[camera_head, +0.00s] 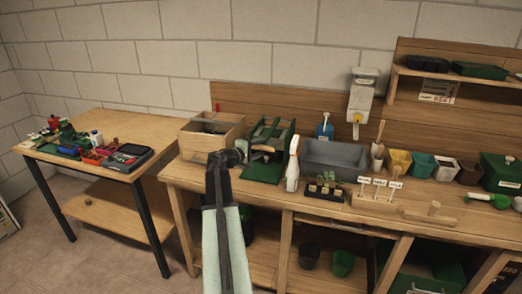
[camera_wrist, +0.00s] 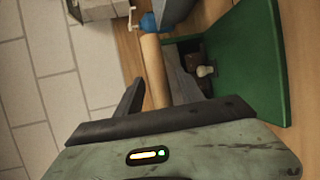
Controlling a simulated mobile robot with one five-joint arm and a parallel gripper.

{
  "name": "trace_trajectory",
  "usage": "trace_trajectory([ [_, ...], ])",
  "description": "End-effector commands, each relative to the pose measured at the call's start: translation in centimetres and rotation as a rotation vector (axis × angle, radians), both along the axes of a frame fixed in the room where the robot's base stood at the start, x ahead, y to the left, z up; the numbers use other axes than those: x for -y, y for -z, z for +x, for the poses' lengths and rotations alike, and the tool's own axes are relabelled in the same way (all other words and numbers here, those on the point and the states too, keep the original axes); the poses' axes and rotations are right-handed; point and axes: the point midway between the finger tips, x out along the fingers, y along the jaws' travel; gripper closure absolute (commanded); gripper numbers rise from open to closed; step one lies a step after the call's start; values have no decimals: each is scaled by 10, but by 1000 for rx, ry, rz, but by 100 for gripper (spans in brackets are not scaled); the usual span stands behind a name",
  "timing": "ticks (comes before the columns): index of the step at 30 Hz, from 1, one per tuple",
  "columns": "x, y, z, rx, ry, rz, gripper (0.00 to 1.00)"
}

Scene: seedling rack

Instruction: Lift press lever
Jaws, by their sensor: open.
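The press (camera_head: 283,160) is a green stand with upright green plates and dark parts, on the workbench left of the grey basin. A wooden rod that looks like its lever handle (camera_head: 263,149) sticks out on its left side. My gripper (camera_head: 238,155) is just left of the press. In the wrist view, the wooden handle (camera_wrist: 154,68) runs away from the open jaws, beside the dark left finger (camera_wrist: 131,98). The green plate (camera_wrist: 240,60) is at the right.
A wooden box (camera_head: 198,143) stands close behind and left of my gripper. A white spray bottle (camera_head: 292,168) stands right of the press, near a seedling tray (camera_head: 325,190). A blue bottle (camera_head: 325,128) is behind. A side table (camera_head: 120,128) stands at left.

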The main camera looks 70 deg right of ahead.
Motion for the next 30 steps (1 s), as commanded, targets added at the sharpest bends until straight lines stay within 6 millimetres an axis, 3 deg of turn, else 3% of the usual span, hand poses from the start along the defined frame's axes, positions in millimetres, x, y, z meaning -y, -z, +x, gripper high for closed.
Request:
trace_trajectory([
  [8, 6, 1, -3, 0, 1, 0, 55],
  [13, 6, 1, -3, 0, 1, 1, 100],
  [30, 5, 3, -4, 4, 6, 5, 100],
])
